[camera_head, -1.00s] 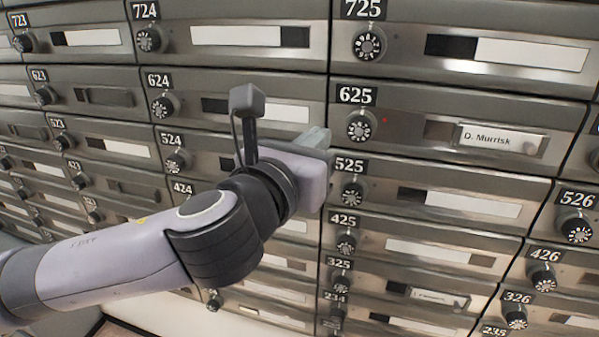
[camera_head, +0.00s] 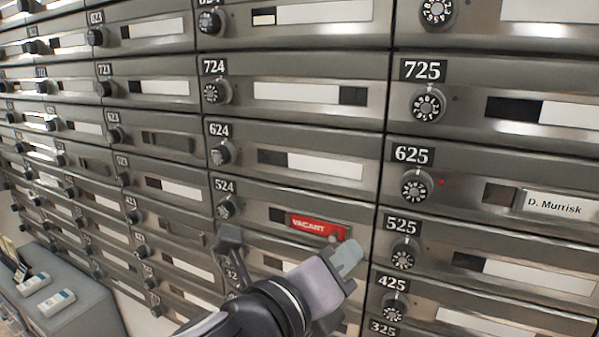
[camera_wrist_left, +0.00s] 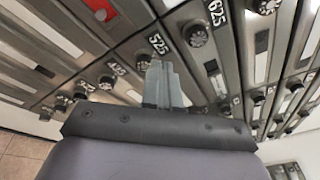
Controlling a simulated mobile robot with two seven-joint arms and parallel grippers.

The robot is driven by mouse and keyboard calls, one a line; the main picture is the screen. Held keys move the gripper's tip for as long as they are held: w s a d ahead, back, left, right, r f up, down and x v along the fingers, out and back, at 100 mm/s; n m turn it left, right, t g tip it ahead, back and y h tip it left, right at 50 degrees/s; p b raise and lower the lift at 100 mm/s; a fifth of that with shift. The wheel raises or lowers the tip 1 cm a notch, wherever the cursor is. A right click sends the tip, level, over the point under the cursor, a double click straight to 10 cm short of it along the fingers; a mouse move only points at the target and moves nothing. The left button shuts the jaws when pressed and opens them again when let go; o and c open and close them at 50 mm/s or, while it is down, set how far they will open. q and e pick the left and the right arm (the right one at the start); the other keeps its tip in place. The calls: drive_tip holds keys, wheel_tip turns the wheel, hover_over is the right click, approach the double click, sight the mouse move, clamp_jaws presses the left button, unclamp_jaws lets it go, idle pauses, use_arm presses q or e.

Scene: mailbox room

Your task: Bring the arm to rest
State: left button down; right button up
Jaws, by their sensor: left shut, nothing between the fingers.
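My left gripper (camera_head: 347,258) comes in from the bottom of the head view, in front of the mailbox wall. Its pale fingers are shut and empty, pointing up and right, below a red VACANT plate (camera_head: 316,227) on mailbox 524. In the left wrist view the shut fingers (camera_wrist_left: 165,85) show near mailbox 525's label, with nothing between them. Whether they touch the wall I cannot tell. My right gripper is in neither view.
The mailbox wall (camera_head: 300,130) fills most of the head view, with round dials standing out from it. Mailbox 625 carries a D. Murrisk name plate (camera_head: 553,205). A grey cabinet or counter (camera_head: 85,300) with small boxes stands at the lower left.

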use_arm(q)
drive_tip(key=a+f+n+y, duration=0.1)
drive_tip(key=a+f+n, duration=0.3)
drive_tip(key=f+n, duration=0.25)
drive_tip(key=w+a+f+n+y, duration=0.1)
drive_tip(key=a+f+n+y, duration=0.15)
drive_tip(key=f+n, duration=0.45)
drive_tip(key=a+f+n, duration=0.5)
drive_tip(key=f+n, duration=0.1)
drive_tip(key=f, duration=0.3)
drive_tip(key=s+a+f+n+g+y, duration=0.1)
drive_tip(key=s+a+f+n+y, duration=0.1)
drive_tip(key=s+a+f+n, duration=0.4)
drive_tip(key=s+a+f+n+g+y, duration=0.1)
drive_tip(key=s+a+f+n+y, duration=0.2)
drive_tip(key=f, duration=1)
drive_tip(key=s+a+n, duration=0.3)
drive_tip(key=s+a, duration=0.2)
drive_tip(key=s, duration=0.1)
drive_tip(key=shift+s+a+g, duration=0.15)
drive_tip(key=shift+a+g, duration=0.15)
drive_tip(key=shift+g, duration=0.1)
